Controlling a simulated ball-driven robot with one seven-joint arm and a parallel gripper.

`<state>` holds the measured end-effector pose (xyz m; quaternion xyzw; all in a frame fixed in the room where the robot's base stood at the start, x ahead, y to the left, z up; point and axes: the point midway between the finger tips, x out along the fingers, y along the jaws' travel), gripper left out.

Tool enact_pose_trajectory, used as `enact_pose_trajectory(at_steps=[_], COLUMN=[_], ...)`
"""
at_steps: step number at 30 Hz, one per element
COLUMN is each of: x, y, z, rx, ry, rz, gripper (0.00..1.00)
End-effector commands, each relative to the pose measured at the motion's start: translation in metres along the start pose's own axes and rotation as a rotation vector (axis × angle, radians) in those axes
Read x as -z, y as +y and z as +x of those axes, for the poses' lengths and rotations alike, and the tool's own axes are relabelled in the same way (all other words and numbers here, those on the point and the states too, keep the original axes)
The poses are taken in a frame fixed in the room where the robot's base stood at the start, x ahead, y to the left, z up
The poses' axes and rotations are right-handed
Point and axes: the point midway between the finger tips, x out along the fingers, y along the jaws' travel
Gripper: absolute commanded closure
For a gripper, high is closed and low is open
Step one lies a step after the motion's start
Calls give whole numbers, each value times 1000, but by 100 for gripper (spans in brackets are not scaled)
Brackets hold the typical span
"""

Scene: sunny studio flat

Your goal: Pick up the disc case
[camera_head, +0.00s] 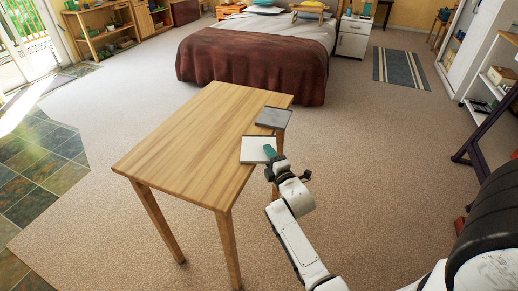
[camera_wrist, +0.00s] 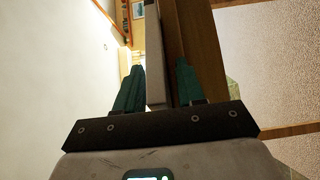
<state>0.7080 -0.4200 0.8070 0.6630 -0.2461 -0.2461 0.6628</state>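Two flat square cases lie at the right edge of the wooden table (camera_head: 185,140). The nearer one is a pale case (camera_head: 253,148); the farther one is a grey case (camera_head: 272,117). I cannot tell from markings which is the disc case. My gripper (camera_head: 269,153) is at the right edge of the pale case, level with the tabletop, and hides its corner. In the wrist view my gripper (camera_wrist: 158,80) is open, with its teal fingers either side of the thin edge of the pale case (camera_wrist: 155,85). A gap shows between the case and the right finger.
The table edge (camera_wrist: 205,60) runs close beside the right finger in the wrist view. The rest of the tabletop is bare. A bed (camera_head: 255,62) with a brown cover stands behind the table. Carpet (camera_head: 360,150) is clear to the right, with white shelves (camera_head: 490,85) beyond.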

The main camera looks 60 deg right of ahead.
Motion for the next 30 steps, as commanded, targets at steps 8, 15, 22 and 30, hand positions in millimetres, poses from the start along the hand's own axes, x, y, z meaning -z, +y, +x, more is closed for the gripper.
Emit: enact_pose_trajectory(at_steps=[8, 15, 22, 30], x=[0, 0, 0, 0], y=[0, 0, 1, 20], z=[0, 0, 0, 0], rx=[0, 1, 0, -1], ry=[0, 0, 0, 1], rz=[0, 0, 0, -1], gripper=[89, 100, 100, 100])
